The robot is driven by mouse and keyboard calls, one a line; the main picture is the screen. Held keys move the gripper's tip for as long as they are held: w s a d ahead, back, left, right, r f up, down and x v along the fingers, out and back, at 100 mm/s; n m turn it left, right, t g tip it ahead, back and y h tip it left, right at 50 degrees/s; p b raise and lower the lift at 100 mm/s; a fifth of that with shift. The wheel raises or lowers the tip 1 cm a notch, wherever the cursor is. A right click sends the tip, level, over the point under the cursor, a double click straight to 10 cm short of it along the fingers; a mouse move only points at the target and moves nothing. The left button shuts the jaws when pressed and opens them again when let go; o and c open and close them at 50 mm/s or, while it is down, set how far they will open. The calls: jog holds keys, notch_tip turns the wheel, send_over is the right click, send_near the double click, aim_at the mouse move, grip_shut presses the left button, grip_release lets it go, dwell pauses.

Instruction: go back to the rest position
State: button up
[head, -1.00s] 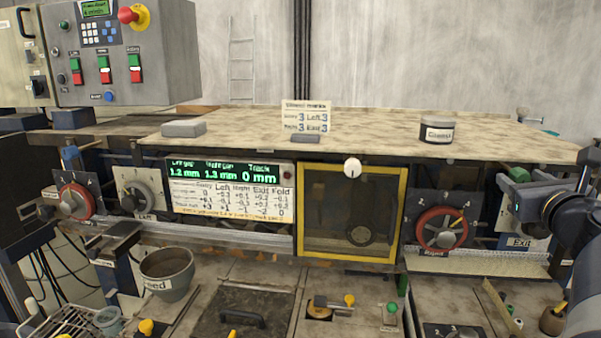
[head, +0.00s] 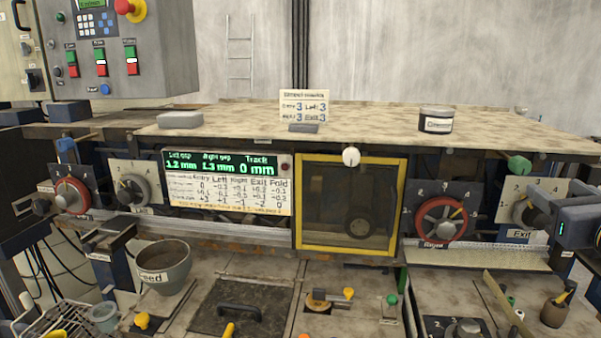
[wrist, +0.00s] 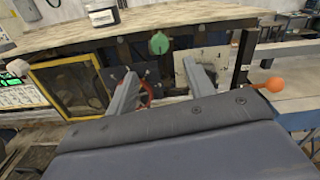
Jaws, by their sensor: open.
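My gripper (wrist: 163,90) is open in the wrist view, its two grey fingers apart with nothing between them. Behind and below the fingers are the dark panel with the red-ringed right dial (wrist: 146,92) and the pale exit dial plate (wrist: 205,60). In the head view my gripper is cut by the right edge, in front of the exit dial plate (head: 548,190), and its fingertips are hard to make out. It touches nothing that I can see.
The machine's table top (head: 370,125) holds a dark jar (head: 436,119), a card stand (head: 305,107) and a grey block (head: 180,120). Below are a yellow-framed window (head: 400,215), a green knob (head: 519,165) and the red dial (head: 440,219). An orange ball knob (wrist: 275,84) stands right of my gripper.

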aim_at(524, 170)
jog(key=p+x, duration=0.2)
jog(key=x, duration=0.8)
jog(key=shift+w+d+r+p, duration=0.1)
jog(key=shift+w+p, duration=0.15)
jog(key=shift+p, duration=0.1)
jog(key=shift+w+f+n+b, duration=0.1)
jog(key=shift+f+n+b, duration=0.2)
jog(key=shift+n+b, duration=1.05)
jog(key=shift+n, duration=0.25)
jog(key=shift+n+b, duration=0.65)
jog(key=shift+n, duration=0.55)
jog(key=n+b, duration=0.2)
jog(key=n, duration=0.3)
jog(key=shift+r, duration=0.1)
jog(key=n+b, duration=0.2)
jog(key=n, duration=0.4)
jog(key=shift+r+n, duration=0.1)
jog(key=shift+n, duration=0.3)
jog(key=n, duration=0.5)
